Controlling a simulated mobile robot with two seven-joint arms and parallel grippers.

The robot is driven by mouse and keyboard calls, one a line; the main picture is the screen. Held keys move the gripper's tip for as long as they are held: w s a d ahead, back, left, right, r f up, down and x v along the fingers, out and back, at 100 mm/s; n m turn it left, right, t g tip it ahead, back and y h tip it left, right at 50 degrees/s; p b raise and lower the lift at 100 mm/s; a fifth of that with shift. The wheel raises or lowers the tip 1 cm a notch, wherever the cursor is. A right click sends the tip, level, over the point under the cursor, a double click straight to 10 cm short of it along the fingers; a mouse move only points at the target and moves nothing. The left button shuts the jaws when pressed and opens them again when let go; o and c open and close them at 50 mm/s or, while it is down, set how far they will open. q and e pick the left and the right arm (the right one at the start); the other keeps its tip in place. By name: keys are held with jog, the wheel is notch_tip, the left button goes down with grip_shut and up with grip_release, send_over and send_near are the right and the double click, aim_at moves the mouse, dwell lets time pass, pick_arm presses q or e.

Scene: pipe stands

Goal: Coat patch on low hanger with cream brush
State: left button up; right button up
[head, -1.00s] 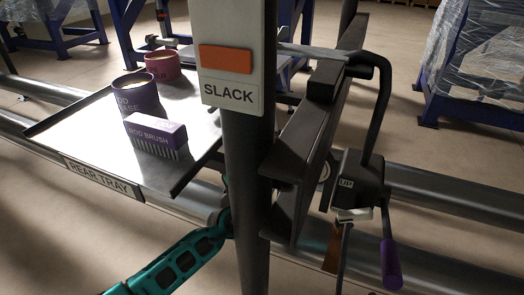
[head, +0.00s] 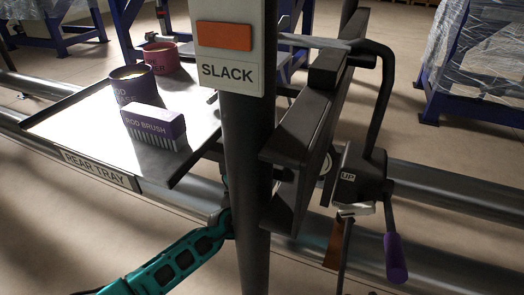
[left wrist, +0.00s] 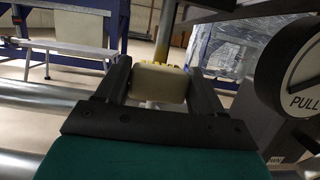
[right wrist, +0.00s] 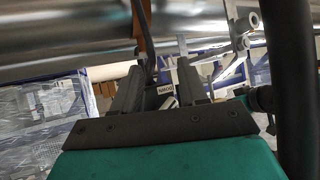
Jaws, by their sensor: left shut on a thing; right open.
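In the left wrist view my left gripper (left wrist: 155,85) is shut on the cream brush (left wrist: 158,84), a pale block with yellowish bristles along its far edge. In the head view my teal left arm reaches up to the dark post, and its gripper and the brush are hidden behind it. In the right wrist view my right gripper (right wrist: 155,90) is open and empty. A dark rod and a small label show beyond its fingers. The right gripper is out of the head view. I cannot make out the low hanger or its patch for certain in any view.
The dark post (head: 247,180) with a SLACK sign (head: 228,75) stands in front. The rear tray (head: 100,168) holds a purple rod brush (head: 153,122) and two pots. A crank box (head: 360,178) with a purple handle (head: 395,258) is at right. A PULL dial (left wrist: 300,75) is close beside my left gripper.

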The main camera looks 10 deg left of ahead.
pick_arm(q)
jog(key=shift+w+r+p, duration=0.1)
jog(key=shift+r+p, duration=0.55)
jog(key=shift+r, duration=0.7)
notch_tip(320, 180, down, 2)
jog(key=shift+f+b, duration=0.1)
jog(key=shift+b, duration=1.05)
jog(key=shift+f+b, duration=0.3)
jog(key=shift+f, duration=0.6)
jog(key=shift+s+a+p, duration=0.25)
jog(key=shift+s+p, duration=0.15)
jog(key=shift+s, duration=0.7)
